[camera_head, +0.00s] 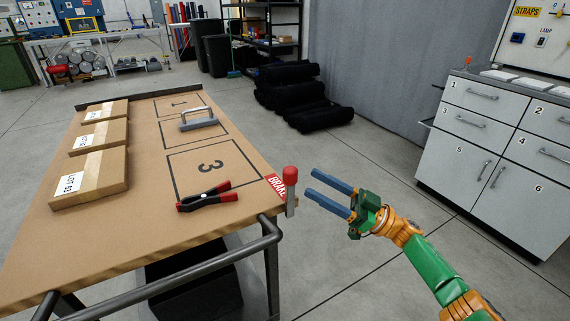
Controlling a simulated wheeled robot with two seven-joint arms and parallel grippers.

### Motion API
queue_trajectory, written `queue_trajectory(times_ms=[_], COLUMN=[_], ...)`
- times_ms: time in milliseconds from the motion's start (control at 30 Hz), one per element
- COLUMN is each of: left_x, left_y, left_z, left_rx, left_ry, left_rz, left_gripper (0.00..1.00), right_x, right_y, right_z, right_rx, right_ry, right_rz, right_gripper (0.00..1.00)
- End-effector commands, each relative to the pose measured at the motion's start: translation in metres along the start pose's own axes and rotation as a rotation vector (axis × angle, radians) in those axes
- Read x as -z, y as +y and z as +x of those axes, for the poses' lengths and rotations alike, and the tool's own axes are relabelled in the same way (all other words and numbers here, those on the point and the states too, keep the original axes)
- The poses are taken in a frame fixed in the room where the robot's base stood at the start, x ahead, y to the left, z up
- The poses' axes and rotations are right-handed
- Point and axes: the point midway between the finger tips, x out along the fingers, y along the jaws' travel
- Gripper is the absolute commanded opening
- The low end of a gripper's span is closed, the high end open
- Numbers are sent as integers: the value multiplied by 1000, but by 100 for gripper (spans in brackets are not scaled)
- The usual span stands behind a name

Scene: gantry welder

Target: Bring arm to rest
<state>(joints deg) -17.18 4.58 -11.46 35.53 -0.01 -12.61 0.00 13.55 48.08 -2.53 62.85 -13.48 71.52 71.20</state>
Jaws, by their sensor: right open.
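My right gripper (331,194) is in the head camera view, right of the cart's near right corner. Its two blue fingers are spread apart with nothing between them, and they point left toward the red-knobbed brake lever (290,190). A small gap shows between the fingertips and the lever. My green and orange right arm comes in from the lower right. The lever stands upright at the corner of the wooden-topped cart (125,225), beside a red BRAKE label (275,184). My left gripper is not in view.
A drawer cabinet (480,140) stands right. Black rolls (300,95) lie behind. The floor between cart and cabinet is clear.

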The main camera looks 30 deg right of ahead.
Motion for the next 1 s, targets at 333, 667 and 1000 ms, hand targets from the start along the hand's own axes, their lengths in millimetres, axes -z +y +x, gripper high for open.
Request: queue_trajectory(times_ms=[333, 667, 1000], left_x=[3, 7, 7], left_y=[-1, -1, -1], left_z=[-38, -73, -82], left_rx=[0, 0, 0], left_ry=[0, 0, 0], left_rz=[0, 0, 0], left_gripper=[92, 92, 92], right_x=[-160, -329, -329], right_y=[30, -188, -336], right_z=[-86, -282, -343], right_rx=[-629, -815, -598], right_ry=[-391, -1431, -1864], right_rz=[23, 212, 371], right_gripper=[67, 67, 67])
